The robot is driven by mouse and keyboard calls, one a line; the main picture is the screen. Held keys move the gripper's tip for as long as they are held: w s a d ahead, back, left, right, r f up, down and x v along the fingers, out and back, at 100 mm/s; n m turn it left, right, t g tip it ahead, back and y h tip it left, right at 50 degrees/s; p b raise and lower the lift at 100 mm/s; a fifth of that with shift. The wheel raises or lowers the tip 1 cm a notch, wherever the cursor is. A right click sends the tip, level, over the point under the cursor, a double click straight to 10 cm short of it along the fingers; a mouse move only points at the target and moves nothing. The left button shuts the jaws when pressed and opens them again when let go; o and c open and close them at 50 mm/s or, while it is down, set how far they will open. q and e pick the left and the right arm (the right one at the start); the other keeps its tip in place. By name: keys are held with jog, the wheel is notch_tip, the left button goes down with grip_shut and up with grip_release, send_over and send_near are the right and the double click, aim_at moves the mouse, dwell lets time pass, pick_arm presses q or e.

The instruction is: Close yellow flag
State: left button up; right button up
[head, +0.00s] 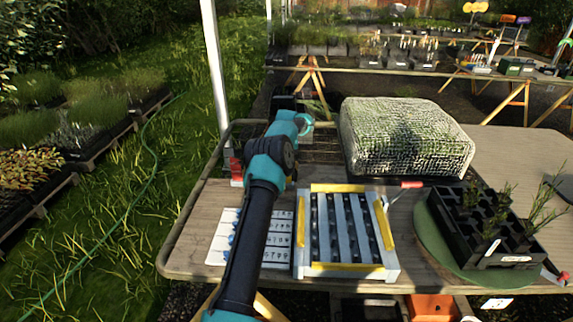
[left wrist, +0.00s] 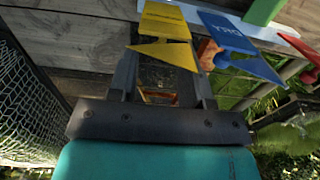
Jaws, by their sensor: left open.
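In the left wrist view a yellow flag (left wrist: 165,52) lies just beyond and across my left gripper (left wrist: 161,66). Its pointed lower part sits in front of the fingertips, and a lettered yellow part (left wrist: 164,20) shows above it. The fingers are apart, with nothing held between them. I cannot tell whether they touch the flag. In the head view my left arm reaches over the table to its back left corner; I cannot make out the fingers or the yellow flag there. My right gripper is in neither view.
A blue flag (left wrist: 228,32) and an orange-red part (left wrist: 208,54) sit right beside the yellow flag. On the table (head: 195,258) are a mesh-covered block (head: 405,138), a yellow-edged rack (head: 347,268), a white label sheet (head: 222,238) and a black pot tray (head: 490,250).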

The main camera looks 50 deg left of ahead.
pick_arm(q)
jog(key=shift+f, duration=1.4)
jog(key=shift+c, duration=0.2)
grip_shut()
